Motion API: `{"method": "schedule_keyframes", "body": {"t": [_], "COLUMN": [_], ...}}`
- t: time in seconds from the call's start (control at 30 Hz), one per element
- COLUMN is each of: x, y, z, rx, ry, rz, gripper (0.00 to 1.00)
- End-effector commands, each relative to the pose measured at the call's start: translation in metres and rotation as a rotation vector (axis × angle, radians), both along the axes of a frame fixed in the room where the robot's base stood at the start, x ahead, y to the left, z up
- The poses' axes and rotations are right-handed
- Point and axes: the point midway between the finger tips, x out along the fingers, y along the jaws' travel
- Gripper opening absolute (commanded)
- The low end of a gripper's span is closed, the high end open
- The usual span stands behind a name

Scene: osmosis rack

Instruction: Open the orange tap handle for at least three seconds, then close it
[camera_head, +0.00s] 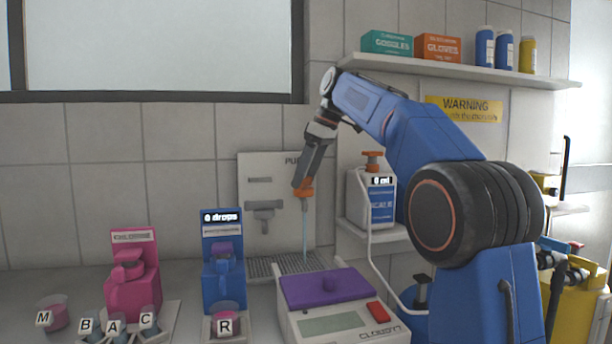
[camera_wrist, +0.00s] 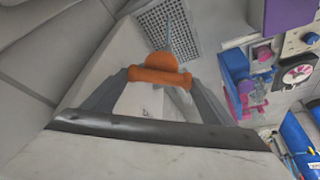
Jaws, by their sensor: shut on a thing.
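The orange tap handle (camera_head: 304,186) is on the wall panel (camera_head: 250,165) marked "PU...", above a metal drain grate (camera_head: 262,268). My gripper (camera_head: 302,178) is shut on the handle from above. In the wrist view the orange handle (camera_wrist: 160,72) lies between the two fingers of my gripper (camera_wrist: 160,80). A thin pale-blue stream of water (camera_head: 305,235) runs down from the spout toward the grate. The stream also shows in the wrist view (camera_wrist: 168,30). The spout is partly hidden by the handle and gripper.
A blue dispenser (camera_head: 222,265) reading "0 drops" and a pink one (camera_head: 133,280) stand left of the grate. A machine with a purple lid (camera_head: 322,287) stands in front of it. A white pump bottle (camera_head: 371,198) is on a ledge to the right. Small lettered cups stand front left.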

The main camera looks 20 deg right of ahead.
Motion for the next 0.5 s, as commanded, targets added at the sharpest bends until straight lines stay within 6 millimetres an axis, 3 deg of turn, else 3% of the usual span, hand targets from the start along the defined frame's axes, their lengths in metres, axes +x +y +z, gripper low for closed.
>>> {"method": "schedule_keyframes", "body": {"t": [0.1,0.13,0.2,0.5], "x": [0.0002,0.0002,0.0001,-0.0002], "y": [-0.0002,-0.0002,-0.0002,-0.0004], "z": [0.0002,0.0002,0.0002,0.0010], "rx": [0.000,0.000,0.000,0.000], "ry": [0.000,0.000,0.000,0.000], "rz": [-0.001,-0.001,-0.001,-0.001], "gripper": [0.56,0.83,0.97,0.97]}}
